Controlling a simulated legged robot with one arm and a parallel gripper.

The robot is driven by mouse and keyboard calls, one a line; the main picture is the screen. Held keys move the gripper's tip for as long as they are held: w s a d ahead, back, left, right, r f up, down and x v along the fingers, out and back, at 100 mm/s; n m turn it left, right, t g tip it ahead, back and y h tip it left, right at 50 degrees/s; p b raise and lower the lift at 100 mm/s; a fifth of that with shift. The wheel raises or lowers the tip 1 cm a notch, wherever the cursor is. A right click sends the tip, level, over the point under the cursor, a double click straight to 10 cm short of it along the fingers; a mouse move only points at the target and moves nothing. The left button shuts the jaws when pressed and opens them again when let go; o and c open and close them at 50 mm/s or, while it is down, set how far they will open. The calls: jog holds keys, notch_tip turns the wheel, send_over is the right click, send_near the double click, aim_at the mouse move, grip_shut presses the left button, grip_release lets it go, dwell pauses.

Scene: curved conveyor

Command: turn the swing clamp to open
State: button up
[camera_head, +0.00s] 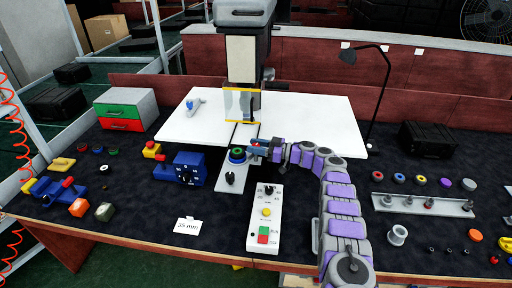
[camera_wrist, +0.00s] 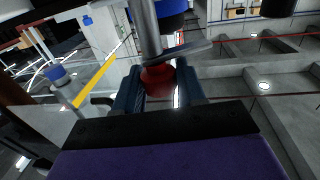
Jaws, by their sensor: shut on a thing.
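The swing clamp shows in the wrist view as a metal post (camera_wrist: 146,30) with a flat metal arm (camera_wrist: 185,50) and a red knob (camera_wrist: 158,78). My gripper (camera_wrist: 160,92) is shut on the red knob, with one dark finger on each side of it. The knob's lower part is hidden behind the gripper body. In the head view my gripper (camera_head: 257,149) reaches in from the right, at a round blue and green part (camera_head: 237,155) on a grey plate (camera_head: 228,188). The clamp's arm is too small to make out there.
A white control box (camera_head: 265,218) with buttons stands in front of my gripper. The tall grey machine (camera_head: 242,65) with a yellow-edged guard rises behind it. A blue block (camera_head: 186,168) is to the left. A white board (camera_head: 320,115) lies behind my arm.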

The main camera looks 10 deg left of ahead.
jog(key=o, duration=0.9)
jog(key=shift+o, duration=0.2)
jog(key=s+d+p, duration=0.2)
jog(key=d, duration=1.5)
jog(key=shift+s+d, duration=0.2)
